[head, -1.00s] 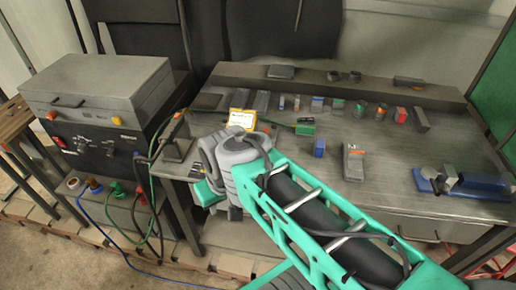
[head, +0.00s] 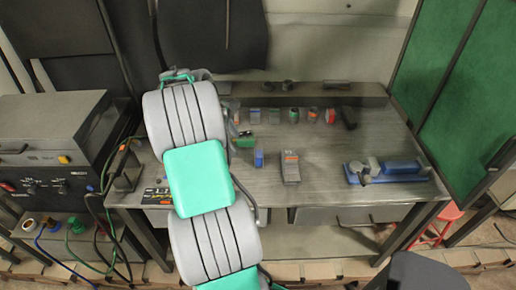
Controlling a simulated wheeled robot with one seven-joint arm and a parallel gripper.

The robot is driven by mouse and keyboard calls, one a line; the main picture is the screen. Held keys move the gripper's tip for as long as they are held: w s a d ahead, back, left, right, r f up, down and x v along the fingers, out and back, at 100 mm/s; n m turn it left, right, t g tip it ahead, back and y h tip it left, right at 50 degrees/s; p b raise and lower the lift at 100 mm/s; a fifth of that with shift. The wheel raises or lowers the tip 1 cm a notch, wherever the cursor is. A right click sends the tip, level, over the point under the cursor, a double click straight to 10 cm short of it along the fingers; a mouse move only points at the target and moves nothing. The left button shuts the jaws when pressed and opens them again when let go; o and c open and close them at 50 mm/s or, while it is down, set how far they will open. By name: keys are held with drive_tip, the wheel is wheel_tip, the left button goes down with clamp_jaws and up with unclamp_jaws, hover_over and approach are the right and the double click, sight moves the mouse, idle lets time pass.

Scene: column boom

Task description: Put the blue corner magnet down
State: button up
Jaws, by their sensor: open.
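A small upright blue block (head: 259,158) stands on the workbench (head: 330,140), just right of my arm. It may be the blue corner magnet, but it is too small to tell. My arm rises through the left middle of the head view and covers the left part of the bench. My gripper does not show; it is hidden behind the arm or out of frame. Whether it holds or touches anything cannot be seen.
A green item (head: 244,141) and a grey box with an orange label (head: 290,167) are near the blue block. A blue vise-like tool (head: 388,171) lies at the right. Small boxes line the back. A grey machine (head: 52,130) stands left. The bench's front middle is clear.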

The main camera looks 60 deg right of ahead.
drive_tip(key=g, duration=0.1)
hover_over(258, 154)
drive_tip(key=w, duration=0.2)
drive_tip(key=f, duration=0.2)
drive_tip(key=shift+n+y, duration=0.3)
drive_tip(key=shift+n, duration=0.1)
drive_tip(key=x, duration=0.2)
drive_tip(key=p+x, duration=0.1)
drive_tip(key=x, duration=0.4)
drive_tip(key=shift+a+f, duration=0.2)
drive_tip(key=shift+a, duration=0.2)
drive_tip(key=shift+w, duration=0.1)
clamp_jaws()
drive_tip(key=shift+r, duration=0.1)
